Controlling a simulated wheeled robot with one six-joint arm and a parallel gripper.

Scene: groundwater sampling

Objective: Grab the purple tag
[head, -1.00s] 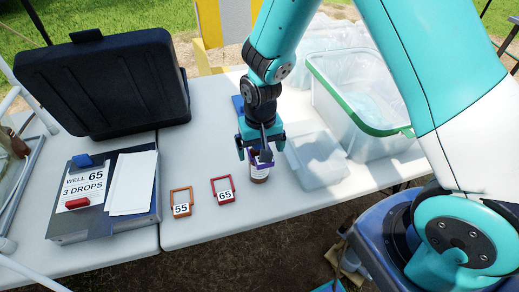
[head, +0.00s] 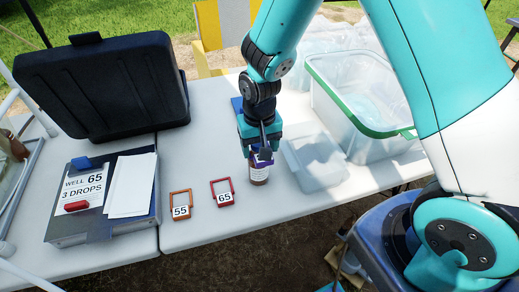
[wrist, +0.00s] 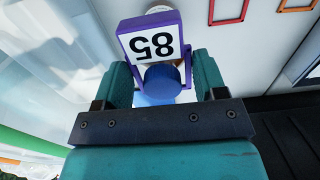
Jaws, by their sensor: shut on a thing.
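The purple tag (wrist: 152,42) is a small frame with a white plate marked 85, upside down in the wrist view. In the head view, my gripper (head: 262,150) and the purple tag (head: 256,161) are at an amber bottle (head: 259,175) with a pale label, standing on the table. A round blue cap (wrist: 162,77) shows between the fingers by the tag. I cannot tell whether the tag hangs around the bottle's neck.
A red tag 65 (head: 222,192) and an orange tag 55 (head: 180,205) lie left of the bottle. A black case (head: 100,85) and a note board (head: 85,222) are at left.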

